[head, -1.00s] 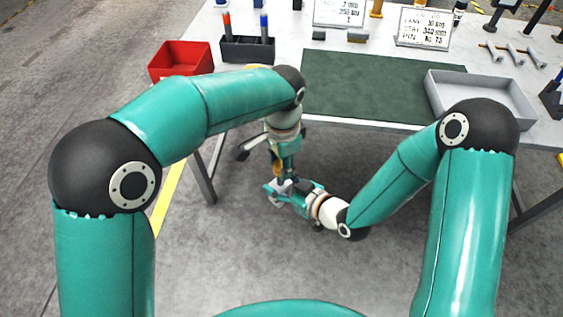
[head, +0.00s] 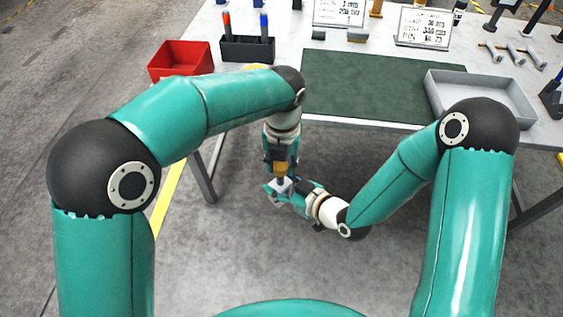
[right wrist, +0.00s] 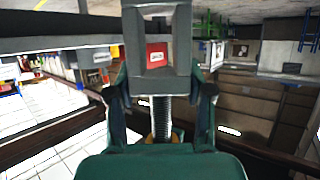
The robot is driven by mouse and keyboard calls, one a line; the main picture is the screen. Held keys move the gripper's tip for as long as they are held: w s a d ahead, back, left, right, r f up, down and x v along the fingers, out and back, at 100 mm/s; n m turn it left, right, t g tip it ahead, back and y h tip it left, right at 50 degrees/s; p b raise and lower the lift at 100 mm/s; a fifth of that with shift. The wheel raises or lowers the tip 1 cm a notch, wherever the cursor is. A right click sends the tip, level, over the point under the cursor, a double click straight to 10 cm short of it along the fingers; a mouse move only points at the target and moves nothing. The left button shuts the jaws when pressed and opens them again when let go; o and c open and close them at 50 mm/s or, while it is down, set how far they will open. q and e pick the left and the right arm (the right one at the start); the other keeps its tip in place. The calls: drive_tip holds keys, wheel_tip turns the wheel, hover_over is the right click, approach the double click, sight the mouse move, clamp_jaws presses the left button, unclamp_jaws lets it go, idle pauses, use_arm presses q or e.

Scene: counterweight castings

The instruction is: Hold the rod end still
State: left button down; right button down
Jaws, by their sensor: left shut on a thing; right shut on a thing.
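My left gripper (head: 281,176) points down in the head view, below the table's front edge. It is closed on a part too small and covered to make out. A brass-coloured patch (head: 281,167) shows at its lower end. My right gripper (head: 281,190) comes in from the right, and the two grippers meet at a small grey piece (head: 283,186). Contact points are hidden.
Behind the grippers stands a table with a dark green mat (head: 365,90). A red bin (head: 180,60), a dark holder (head: 247,49) and a grey tray (head: 485,98) stand on it. The floor around the grippers is open; a table leg (head: 203,180) is to the left.

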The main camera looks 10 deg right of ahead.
use_arm(q)
drive_tip(key=shift+w+m, duration=0.15)
drive_tip(key=shift+m, duration=1.05)
drive_tip(key=c, duration=0.7)
unclamp_jaws()
drive_tip(key=shift+c, duration=0.2)
drive_tip(key=shift+s+r, duration=0.2)
drive_tip(key=shift+r, duration=2.1)
drive_tip(key=shift+c, duration=0.5)
